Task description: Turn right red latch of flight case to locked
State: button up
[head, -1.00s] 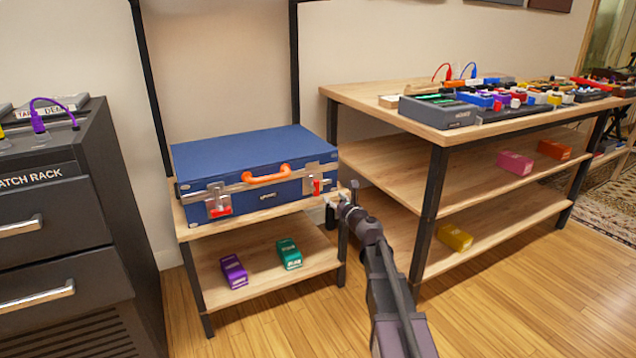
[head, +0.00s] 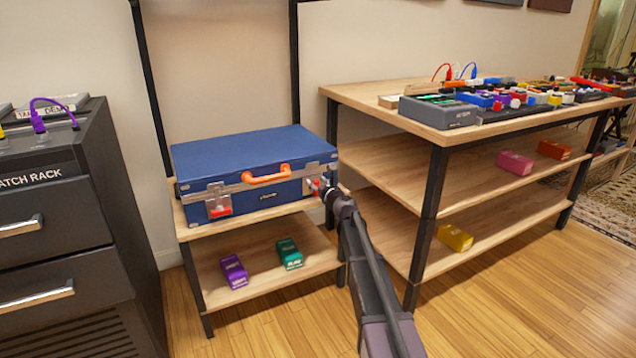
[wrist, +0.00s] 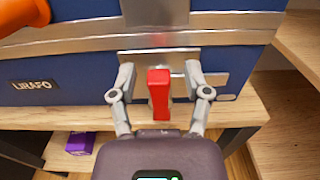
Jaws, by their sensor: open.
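The blue flight case (head: 250,160) lies shut on the upper shelf of a small wooden rack, with an orange handle (head: 266,174) on its front. The right red latch (wrist: 158,93) stands upright on its metal plate in the wrist view; in the head view it is partly hidden by my gripper. The left red latch (head: 221,210) lies sideways on its plate. My gripper (wrist: 158,100) is open in front of the right latch, with one finger on each side of it. I see gaps between the latch and both fingers.
A purple box (head: 233,271) and a green box (head: 289,253) lie on the rack's lower shelf. A wooden table (head: 440,132) with pedals stands close on the right. A dark drawer cabinet (head: 50,230) stands on the left.

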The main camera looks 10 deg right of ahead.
jog(key=shift+w+a, duration=0.1)
jog(key=shift+w, duration=0.15)
